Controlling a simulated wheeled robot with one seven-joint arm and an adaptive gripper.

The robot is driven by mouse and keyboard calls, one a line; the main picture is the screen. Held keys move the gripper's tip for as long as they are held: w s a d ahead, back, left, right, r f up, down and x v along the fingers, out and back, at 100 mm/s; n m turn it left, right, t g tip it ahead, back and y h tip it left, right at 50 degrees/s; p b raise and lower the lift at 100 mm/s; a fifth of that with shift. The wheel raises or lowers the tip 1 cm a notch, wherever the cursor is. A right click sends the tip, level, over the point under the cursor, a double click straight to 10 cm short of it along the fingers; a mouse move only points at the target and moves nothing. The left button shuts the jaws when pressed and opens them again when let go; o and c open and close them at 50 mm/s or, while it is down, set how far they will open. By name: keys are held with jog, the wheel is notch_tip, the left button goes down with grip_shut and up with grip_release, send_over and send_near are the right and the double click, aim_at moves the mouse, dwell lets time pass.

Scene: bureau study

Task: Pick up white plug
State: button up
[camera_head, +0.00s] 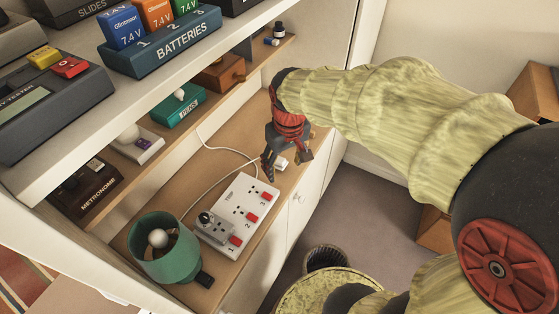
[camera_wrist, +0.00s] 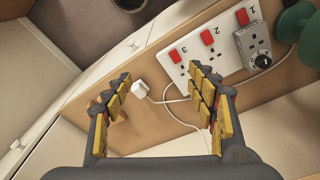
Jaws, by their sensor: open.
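The white plug (camera_wrist: 139,90) lies on the wooden desk surface (camera_wrist: 125,138) with its white cord trailing away from it. In the wrist view it sits beyond my open gripper (camera_wrist: 163,85), between the two fingers and closer to the left one, touching neither as far as I can see. In the head view the plug (camera_head: 281,162) shows beside my gripper (camera_head: 288,166), which points down over the desk. The fingers have yellow pads and hold nothing.
A white power strip (camera_head: 241,208) with red switches and a grey timer (camera_head: 212,227) lies close by. A green lamp (camera_head: 165,250) stands at the desk's near end. A shelf with a batteries box (camera_head: 160,48) overhangs the desk. A cylindrical bin (camera_head: 325,258) stands below.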

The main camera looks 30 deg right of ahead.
jog(key=w+d+f+n+g+p, duration=0.1)
jog(key=w+d+f+n+g, duration=0.3)
jog(key=w+f, duration=0.65)
jog(key=n+t, duration=0.2)
jog(key=t, duration=0.1)
send_over(280, 159)
jog(key=shift+s+a+f+p, duration=0.1)
jog(key=shift+f+p, duration=0.2)
jog(key=shift+f, duration=0.6)
jog(key=shift+f+b, duration=0.6)
jog(key=shift+f, duration=3.25)
jog(key=c, duration=0.3)
jog(key=c, duration=1)
jog(key=shift+r, duration=0.15)
